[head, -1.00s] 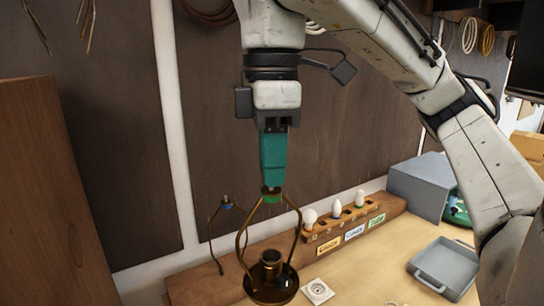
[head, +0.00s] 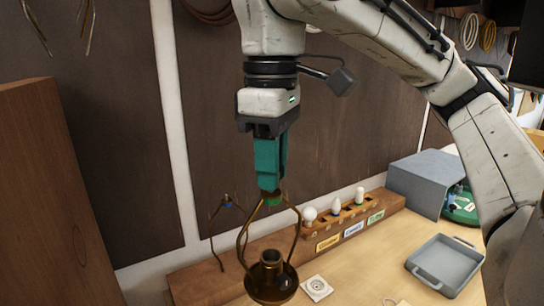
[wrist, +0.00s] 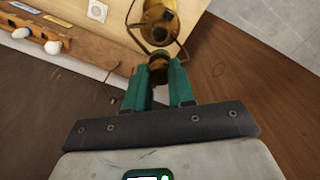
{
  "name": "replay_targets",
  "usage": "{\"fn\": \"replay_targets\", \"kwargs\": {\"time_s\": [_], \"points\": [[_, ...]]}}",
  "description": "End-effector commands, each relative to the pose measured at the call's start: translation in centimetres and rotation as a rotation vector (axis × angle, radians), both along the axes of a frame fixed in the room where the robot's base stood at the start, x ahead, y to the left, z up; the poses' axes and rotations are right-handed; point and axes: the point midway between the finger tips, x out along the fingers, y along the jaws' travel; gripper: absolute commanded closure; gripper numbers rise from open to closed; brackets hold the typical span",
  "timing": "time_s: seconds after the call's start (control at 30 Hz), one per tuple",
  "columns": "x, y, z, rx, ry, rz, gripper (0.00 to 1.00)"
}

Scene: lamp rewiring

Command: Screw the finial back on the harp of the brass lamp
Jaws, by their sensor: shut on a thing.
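The brass lamp (head: 270,285) stands on the bench, its socket upright inside the bowed harp (head: 244,238). A green mark (head: 272,200) shows at the harp's top. My gripper (head: 270,188) points straight down over the harp's top, its teal fingers shut on the finial. The finial is mostly hidden by the fingers; a small brownish bit of it (wrist: 158,64) shows between the fingertips in the wrist view. The lamp (wrist: 160,25) lies just beyond them there. I cannot tell how far the finial sits on the thread.
A second harp (head: 227,205) with a blue mark stands behind on the left. A wooden rack (head: 345,222) holds several bulbs above coloured labels. A white socket plate (head: 316,288), a grey tray (head: 445,265) and a grey box (head: 425,178) stand to the right.

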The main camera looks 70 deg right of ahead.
Motion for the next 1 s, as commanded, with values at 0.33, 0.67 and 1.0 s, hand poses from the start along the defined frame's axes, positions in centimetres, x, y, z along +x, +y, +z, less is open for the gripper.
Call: {"fn": "replay_targets", "kwargs": {"time_s": [0.33,0.67,1.0], "points": [[0.02,0.01,0.06,0.0,-0.003,-0.19,1.0],[0.02,0.0,0.22,-0.002,-0.003,-0.324,1.0],[0.06,0.03,0.11,-0.003,-0.003,-0.78,1.0]]}}
